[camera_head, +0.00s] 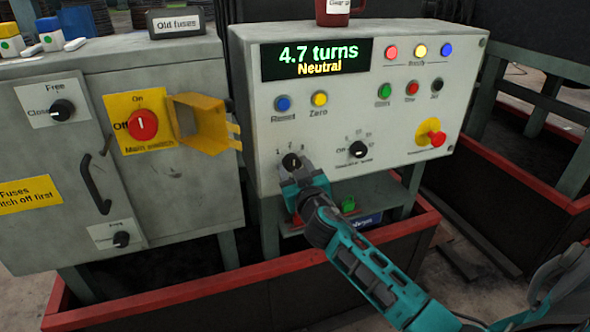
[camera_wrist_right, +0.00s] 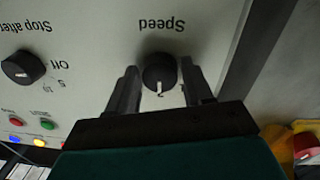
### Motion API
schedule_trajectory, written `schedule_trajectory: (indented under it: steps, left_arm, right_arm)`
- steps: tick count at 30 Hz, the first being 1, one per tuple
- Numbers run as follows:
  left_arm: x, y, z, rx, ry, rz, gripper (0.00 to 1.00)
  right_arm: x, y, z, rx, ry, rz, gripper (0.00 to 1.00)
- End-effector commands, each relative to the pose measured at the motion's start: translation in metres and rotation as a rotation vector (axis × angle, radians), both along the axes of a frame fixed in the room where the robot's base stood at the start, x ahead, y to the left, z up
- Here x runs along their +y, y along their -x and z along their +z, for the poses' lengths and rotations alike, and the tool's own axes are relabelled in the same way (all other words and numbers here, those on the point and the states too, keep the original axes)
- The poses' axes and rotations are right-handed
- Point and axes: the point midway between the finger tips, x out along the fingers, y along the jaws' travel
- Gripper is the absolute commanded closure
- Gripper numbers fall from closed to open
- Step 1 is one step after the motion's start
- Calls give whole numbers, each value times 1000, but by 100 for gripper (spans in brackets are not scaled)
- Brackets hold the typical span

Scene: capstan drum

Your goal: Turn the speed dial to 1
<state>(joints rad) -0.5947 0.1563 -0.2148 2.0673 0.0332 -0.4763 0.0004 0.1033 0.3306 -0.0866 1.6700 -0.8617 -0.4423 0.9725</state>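The speed dial (camera_head: 291,161) is a round black knob at the lower left of the grey control panel, with 1, 2 and 3 around it. In the right wrist view the speed dial (camera_wrist_right: 159,72) shows upside down, under the word Speed, its white mark at the 2. My right gripper (camera_head: 294,174) is at the dial from below. In the wrist view its two dark fingers stand on either side of the knob, with a small gap on each side, so it looks open around it. My left gripper is not in view.
The display (camera_head: 315,57) reads 4.7 turns, Neutral. To the right of the dial are the stop-after knob (camera_head: 358,149) and a red emergency button (camera_head: 436,138) on yellow. A yellow hinged cover (camera_head: 203,122) sticks out at the left. A shelf (camera_head: 375,193) lies below the panel.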

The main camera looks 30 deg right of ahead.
Motion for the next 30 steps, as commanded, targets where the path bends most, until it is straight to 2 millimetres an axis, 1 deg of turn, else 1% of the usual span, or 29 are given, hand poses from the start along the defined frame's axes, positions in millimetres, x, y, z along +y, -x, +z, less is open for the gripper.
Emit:
schedule_trajectory:
  steps: [1, 9, 11, 12, 17, 22, 30]
  left_arm:
    - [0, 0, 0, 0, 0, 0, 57]
    - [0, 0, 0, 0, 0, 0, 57]
    - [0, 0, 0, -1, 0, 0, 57]
    - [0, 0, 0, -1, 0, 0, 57]
    - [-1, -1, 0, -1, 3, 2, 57]
    - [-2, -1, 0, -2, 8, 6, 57]
    - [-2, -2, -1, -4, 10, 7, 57]
  right_arm:
    - [0, 0, 0, 0, 0, 0, 54]
    - [0, 0, 0, 0, 0, 0, 80]
    - [0, 0, 0, 0, 0, 0, 86]
    - [0, 0, 0, 0, 0, 0, 87]
    - [0, 0, 0, 3, 11, 0, 87]
    - [0, 0, -1, 14, 60, 0, 87]
    - [-1, 1, -1, 58, 242, -2, 87]
